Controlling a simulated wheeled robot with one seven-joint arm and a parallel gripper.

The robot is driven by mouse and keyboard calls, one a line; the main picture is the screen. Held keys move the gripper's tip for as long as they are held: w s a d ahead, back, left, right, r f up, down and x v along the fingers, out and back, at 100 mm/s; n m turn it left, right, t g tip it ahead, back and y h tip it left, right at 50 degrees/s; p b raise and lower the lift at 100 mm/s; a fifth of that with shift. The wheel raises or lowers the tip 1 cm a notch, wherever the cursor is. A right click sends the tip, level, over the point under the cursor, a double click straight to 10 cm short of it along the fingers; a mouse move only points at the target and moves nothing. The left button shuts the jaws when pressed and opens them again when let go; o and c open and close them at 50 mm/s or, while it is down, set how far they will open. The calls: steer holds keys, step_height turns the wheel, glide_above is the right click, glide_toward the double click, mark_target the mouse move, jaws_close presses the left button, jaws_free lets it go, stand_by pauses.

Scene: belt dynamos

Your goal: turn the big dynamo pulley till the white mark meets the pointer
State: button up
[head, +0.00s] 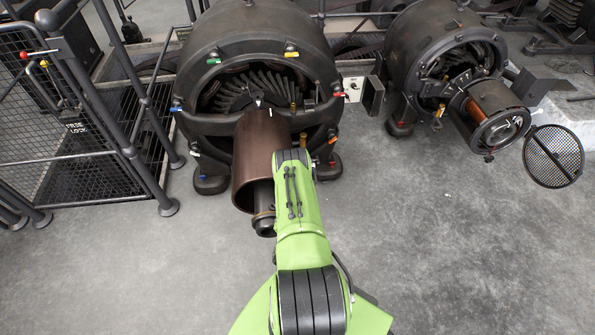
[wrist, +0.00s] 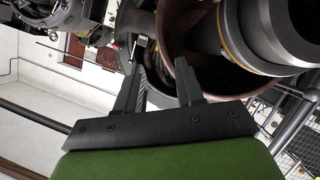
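The big dynamo (head: 230,50) stands at the back centre in the head view. Its brown pulley (head: 252,165) sticks out towards me on a dark shaft. A short white mark (head: 270,113) is on top of the pulley near its far end. The small pointer (head: 258,102) stands just left of the mark; the two are apart. My green arm reaches to the pulley's right side and hides my gripper in the head view. In the wrist view my gripper (wrist: 162,72) has its fingers apart, with the pulley's brown rim (wrist: 174,38) just beyond them. I cannot tell whether they touch it.
A smaller dynamo (head: 440,60) with a copper-coloured drum (head: 492,105) and a round mesh cover (head: 553,156) stands at the right. A railed mesh cage (head: 65,150) stands at the left. Coloured tabs ring the big dynamo's housing. The grey floor in front is clear.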

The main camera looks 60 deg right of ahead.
steer(key=b+x, duration=0.5)
steer(key=x, duration=1)
steer(key=shift+w+d+b, duration=0.15)
steer(key=shift+w+b, duration=0.05)
steer(key=shift+b, duration=0.2)
jaws_close()
